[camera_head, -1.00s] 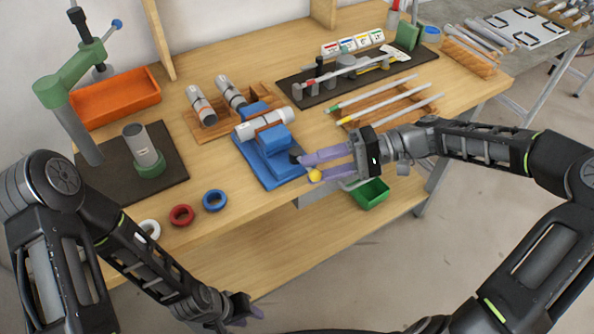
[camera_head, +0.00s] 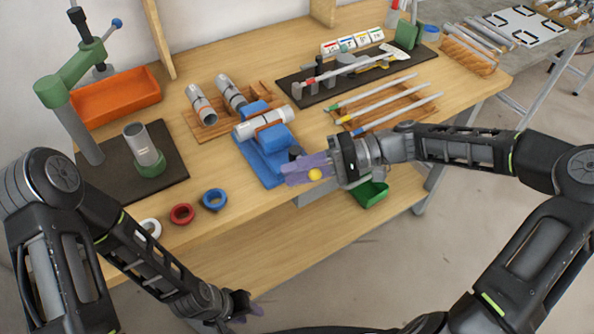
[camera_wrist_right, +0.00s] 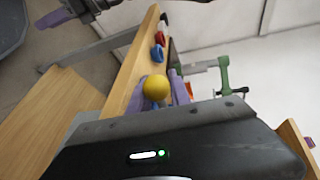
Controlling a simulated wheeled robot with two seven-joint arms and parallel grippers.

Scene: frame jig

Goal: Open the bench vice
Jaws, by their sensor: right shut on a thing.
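The blue bench vice (camera_head: 262,166) stands at the front edge of the wooden bench. A light grey cylinder with an orange band (camera_head: 262,123) lies across the top between its blue jaws. A yellow ball knob (camera_head: 315,175) shows at the vice's front, on its handle side; it also shows in the right wrist view (camera_wrist_right: 156,88) between the purple fingers. My right gripper (camera_head: 304,169) is shut on the vice handle; its fingers hide most of the handle. My left gripper (camera_head: 250,309) hangs low in front of the bench, away from the vice; its finger opening is unclear.
A green bin (camera_head: 371,194) sits below the bench edge, near my right gripper. White, red and blue rings (camera_head: 215,199) lie left of the vice. A wooden rack with pipes (camera_head: 207,118) stands behind it. Rods (camera_head: 385,107) lie on a rack to the right.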

